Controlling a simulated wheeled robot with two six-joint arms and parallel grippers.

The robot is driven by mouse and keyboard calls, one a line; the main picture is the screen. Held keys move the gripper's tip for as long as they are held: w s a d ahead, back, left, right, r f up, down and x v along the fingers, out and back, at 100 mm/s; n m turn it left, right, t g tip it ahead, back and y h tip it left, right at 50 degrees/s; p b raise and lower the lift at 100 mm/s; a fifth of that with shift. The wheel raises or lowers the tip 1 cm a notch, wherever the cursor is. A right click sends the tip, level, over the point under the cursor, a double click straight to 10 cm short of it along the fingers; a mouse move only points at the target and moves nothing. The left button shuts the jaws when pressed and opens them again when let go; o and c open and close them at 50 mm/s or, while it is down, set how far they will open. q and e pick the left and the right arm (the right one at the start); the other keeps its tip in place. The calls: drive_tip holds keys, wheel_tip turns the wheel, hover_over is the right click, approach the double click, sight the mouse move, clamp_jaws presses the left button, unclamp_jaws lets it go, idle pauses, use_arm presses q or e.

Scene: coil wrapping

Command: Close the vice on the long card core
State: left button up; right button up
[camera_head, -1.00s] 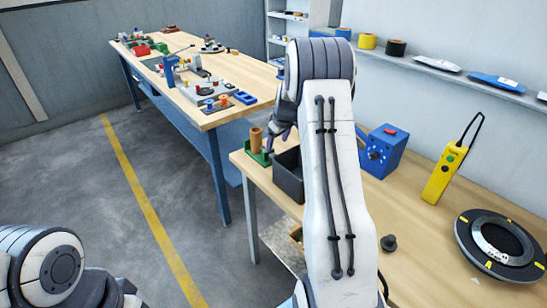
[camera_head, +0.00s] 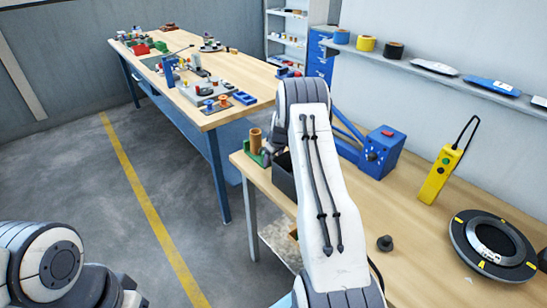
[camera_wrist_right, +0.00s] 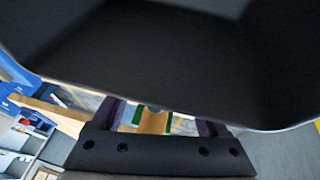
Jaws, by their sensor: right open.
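A brown tube (camera_head: 256,141), which looks like the card core, stands upright at the bench's far left corner. It is in or against a low green fixture (camera_head: 250,153), possibly the vice; its jaws are too small to make out. My right gripper (camera_wrist_right: 160,120) is open. In the right wrist view a brown piece (camera_wrist_right: 153,121) with green beside it shows between its fingers; contact cannot be told. In the head view my right wrist is close to the right of the tube, and the fingertips are mostly hidden. My left gripper is out of view.
A blue box (camera_head: 381,152) with a red button, a yellow handset (camera_head: 440,175) and a black ring (camera_head: 490,247) stand right. The front bench is mostly clear.

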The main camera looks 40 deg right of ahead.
clamp_jaws()
drive_tip(key=y+b, duration=0.1)
drive_tip(key=b, duration=0.2)
drive_tip(key=shift+d+f+y+b, duration=0.25)
drive_tip(key=shift+f+y+b, duration=0.05)
drive_tip(key=shift+y+b, duration=0.1)
drive_tip(key=shift+m+y, duration=0.3)
drive_tip(key=shift+y, duration=0.1)
drive_tip(key=shift+r+y+b, duration=0.25)
drive_tip(key=shift+y+b, duration=0.2)
drive_tip(key=shift+y, duration=0.25)
drive_tip(key=shift+g, duration=0.3)
unclamp_jaws()
drive_tip(key=shift+r, duration=0.1)
drive_tip(key=b+v, duration=0.2)
drive_tip(key=v, duration=0.8)
drive_tip(key=shift+s+r, duration=0.15)
